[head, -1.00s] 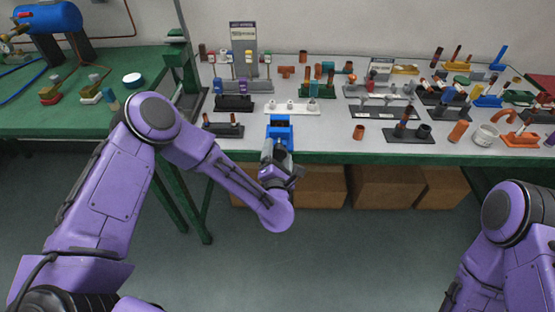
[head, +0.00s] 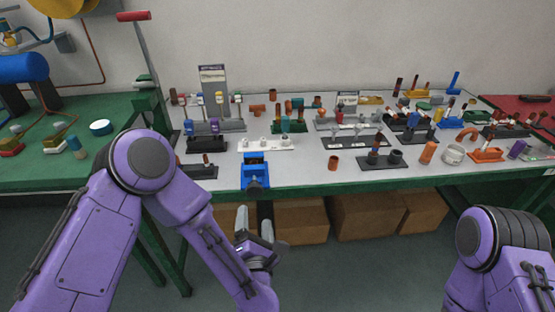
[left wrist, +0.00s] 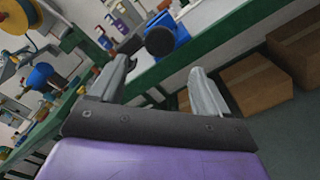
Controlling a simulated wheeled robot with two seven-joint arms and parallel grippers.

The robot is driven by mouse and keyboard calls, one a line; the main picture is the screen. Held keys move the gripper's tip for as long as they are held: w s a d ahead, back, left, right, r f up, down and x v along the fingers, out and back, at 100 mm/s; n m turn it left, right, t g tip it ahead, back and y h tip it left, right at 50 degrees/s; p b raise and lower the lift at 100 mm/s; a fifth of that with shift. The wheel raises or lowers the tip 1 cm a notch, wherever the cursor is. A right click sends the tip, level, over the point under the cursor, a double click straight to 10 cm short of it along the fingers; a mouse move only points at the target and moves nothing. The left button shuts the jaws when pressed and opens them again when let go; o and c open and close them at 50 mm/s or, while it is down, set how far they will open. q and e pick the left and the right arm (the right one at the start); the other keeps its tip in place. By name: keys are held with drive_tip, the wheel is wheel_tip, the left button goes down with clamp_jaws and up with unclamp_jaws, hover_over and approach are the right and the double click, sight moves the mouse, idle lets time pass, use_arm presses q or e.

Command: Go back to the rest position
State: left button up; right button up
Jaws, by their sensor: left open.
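My left gripper (head: 254,223) is open and empty, below and in front of the table's front edge, with its fingers pointing toward the table. A blue block-like fixture (head: 256,172) stands at the front edge of the grey tabletop, just beyond the fingers and apart from them. In the left wrist view, both fingers of my left gripper (left wrist: 162,90) are spread with nothing between them, and the blue fixture (left wrist: 166,36) with a dark round part shows beyond. My right arm shows at the lower right, but its gripper is out of view.
The grey table (head: 300,172) holds several racks and small pipe parts. A green table (head: 40,176) with a blue tank (head: 22,69) stands at the left. Cardboard boxes (head: 301,220) sit under the grey table. The floor in front is clear.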

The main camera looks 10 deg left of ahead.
use_arm(q)
drive_tip(key=s+a+f+m+g+h, duration=0.1)
drive_tip(key=s+f+m+g+h, duration=0.25)
drive_tip(key=f+m, duration=0.45)
drive_tip(key=s+f+m+g+h, duration=0.2)
drive_tip(key=s+f+m+g, duration=0.15)
drive_tip(key=f+m, duration=0.5)
drive_tip(key=s+a+f+m+g+y, duration=0.2)
drive_tip(key=s+a+f+m+g, duration=0.1)
drive_tip(key=s+a, duration=0.4)
drive_tip(key=s+a+f+m+g+y, duration=0.2)
drive_tip(key=s+a, duration=0.6)
drive_tip(key=s, duration=0.4)
wheel_tip(320, 180, down, 2)
drive_tip(key=shift+a+f+m+g, duration=0.15)
drive_tip(key=shift+m+g, duration=0.5)
drive_tip(key=shift+g, duration=0.45)
